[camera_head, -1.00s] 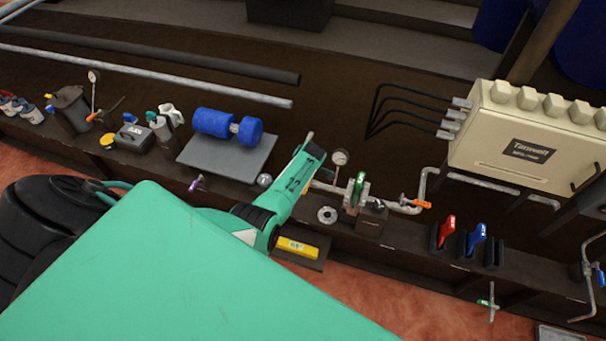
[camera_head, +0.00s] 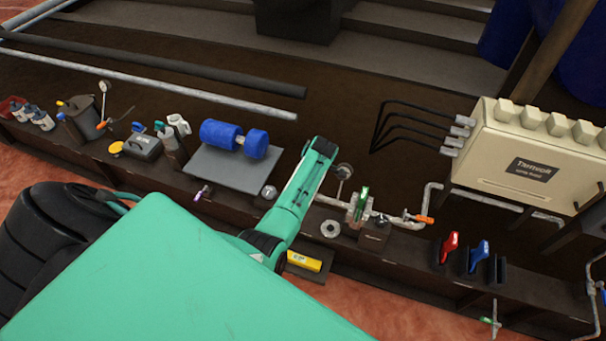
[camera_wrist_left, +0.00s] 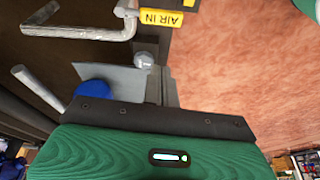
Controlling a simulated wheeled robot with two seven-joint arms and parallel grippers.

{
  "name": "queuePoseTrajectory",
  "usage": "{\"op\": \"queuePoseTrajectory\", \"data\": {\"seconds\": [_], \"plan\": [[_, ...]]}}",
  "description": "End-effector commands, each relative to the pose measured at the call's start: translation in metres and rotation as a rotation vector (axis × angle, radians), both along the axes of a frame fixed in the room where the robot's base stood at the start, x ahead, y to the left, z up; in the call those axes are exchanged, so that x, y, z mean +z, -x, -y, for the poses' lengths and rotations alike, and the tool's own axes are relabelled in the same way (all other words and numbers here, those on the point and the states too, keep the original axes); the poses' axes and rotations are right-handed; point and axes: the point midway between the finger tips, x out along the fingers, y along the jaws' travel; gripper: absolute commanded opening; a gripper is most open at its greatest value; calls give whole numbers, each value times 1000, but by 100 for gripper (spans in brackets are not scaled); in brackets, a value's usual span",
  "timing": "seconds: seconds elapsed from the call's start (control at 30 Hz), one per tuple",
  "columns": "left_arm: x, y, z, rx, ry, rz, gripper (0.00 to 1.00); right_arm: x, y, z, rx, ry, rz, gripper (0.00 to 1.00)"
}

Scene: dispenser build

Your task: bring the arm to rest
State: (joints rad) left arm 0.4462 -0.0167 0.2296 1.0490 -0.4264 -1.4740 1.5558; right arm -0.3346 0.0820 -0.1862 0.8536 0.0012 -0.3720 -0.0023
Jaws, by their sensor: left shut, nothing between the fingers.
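My left arm (camera_head: 305,185) comes in from the lower left in the head view, its green forearm reaching up over the bench's front ledge between the grey plate and the valve pipework. The large green link near the camera fills the lower left. My left gripper (camera_wrist_left: 160,120) shows in the left wrist view as a dark bar on a green ribbed body along the bottom. It is shut and empty; its fingertips are not distinct. In the head view I cannot make out its fingers. My right arm is not in view.
A grey plate (camera_head: 222,168) with a blue cylinder piece (camera_head: 220,134) lies left of the forearm. A gauge (camera_head: 343,172) and green-handled valve (camera_head: 361,203) stand close on its right. Red (camera_head: 450,245) and blue (camera_head: 478,255) handles and a beige box (camera_head: 530,160) are further right.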

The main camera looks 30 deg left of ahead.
Motion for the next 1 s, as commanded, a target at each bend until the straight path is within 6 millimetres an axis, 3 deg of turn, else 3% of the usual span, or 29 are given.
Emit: {"op": "queuePoseTrajectory", "data": {"seconds": [0.37, 0.47, 0.53, 0.67, 0.77, 0.9, 1.0], "plan": [[-4, 2, 1, -16, 1, -4, 0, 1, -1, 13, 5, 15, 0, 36], [-26, 16, 5, -105, 6, -24, 0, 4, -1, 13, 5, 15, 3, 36], [-53, 33, 11, -222, 14, -48, 0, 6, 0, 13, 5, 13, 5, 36], [-118, 85, 27, -515, 40, -100, 0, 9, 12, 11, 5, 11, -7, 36], [-166, 136, 43, -753, 67, -136, 0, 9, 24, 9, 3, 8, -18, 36], [-225, 225, 64, -1079, 106, -178, 0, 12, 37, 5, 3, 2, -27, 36], [-257, 294, 78, -1293, 133, -196, 0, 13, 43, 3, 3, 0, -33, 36]]}}
